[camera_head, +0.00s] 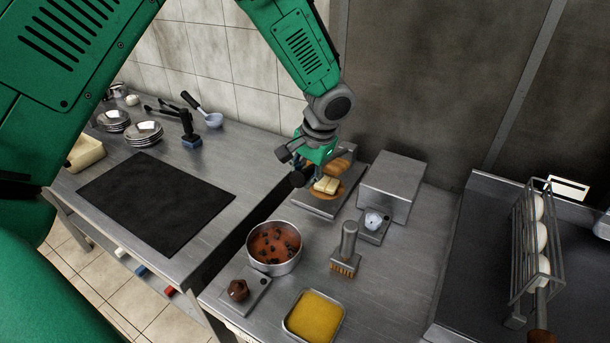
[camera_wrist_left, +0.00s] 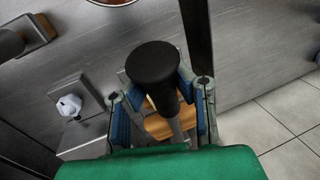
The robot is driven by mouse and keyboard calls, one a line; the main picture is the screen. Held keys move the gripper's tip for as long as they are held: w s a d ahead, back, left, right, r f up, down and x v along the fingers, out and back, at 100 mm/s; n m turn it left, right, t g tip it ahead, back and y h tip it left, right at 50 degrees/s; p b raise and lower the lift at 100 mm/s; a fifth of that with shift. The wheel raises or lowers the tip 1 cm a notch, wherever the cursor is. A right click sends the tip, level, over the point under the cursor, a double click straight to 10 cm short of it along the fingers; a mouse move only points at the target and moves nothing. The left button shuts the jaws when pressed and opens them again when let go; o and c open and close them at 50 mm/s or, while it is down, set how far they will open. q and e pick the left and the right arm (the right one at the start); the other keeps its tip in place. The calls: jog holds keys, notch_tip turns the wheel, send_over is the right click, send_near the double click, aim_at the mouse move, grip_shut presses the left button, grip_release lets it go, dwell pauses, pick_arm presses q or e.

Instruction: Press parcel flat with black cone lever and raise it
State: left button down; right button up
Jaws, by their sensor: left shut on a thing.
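My left gripper (camera_head: 303,172) is at the press at the back of the right counter. In the left wrist view its blue-padded fingers (camera_wrist_left: 162,108) are closed around the black cone lever (camera_wrist_left: 154,66). The lever's wide dark end points toward the camera. The pale yellow parcel (camera_head: 327,185) lies on the wooden plate of the press, on a metal base (camera_head: 318,204). A brown wooden part (camera_head: 343,163) shows behind it, partly hidden by my gripper. Wood (camera_wrist_left: 158,127) also shows below the lever in the wrist view. My right gripper is not in view.
A metal box (camera_head: 392,185) stands right of the press, with a white-knobbed block (camera_head: 373,222) before it. A pot (camera_head: 274,248), a brush (camera_head: 346,250) and a yellow tray (camera_head: 314,317) stand nearer. A gap separates the left counter with its black mat (camera_head: 155,200).

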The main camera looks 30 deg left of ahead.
pick_arm(q)
jog(key=shift+g, duration=0.9)
jog(key=r+p, duration=0.1)
jog(key=p, duration=0.1)
jog(key=w+r+p, duration=0.1)
jog(key=r+p, duration=0.1)
jog(key=w+r+p, duration=0.1)
jog(key=r+p, duration=0.1)
jog(key=shift+w+a+p, duration=0.1)
jog(key=shift+p, duration=0.2)
jog(key=w+r+g+p, duration=0.2)
jog(key=w+r+g, duration=0.1)
jog(key=w+r, duration=0.2)
jog(key=shift+r+m+g+p, duration=0.3)
jog(key=shift+r+m, duration=0.1)
jog(key=shift+r, duration=0.25)
jog(key=shift+a, duration=0.1)
jog(key=c, duration=1.3)
grip_release()
jog(key=shift+w, duration=0.1)
notch_tip(320, 180, up, 10)
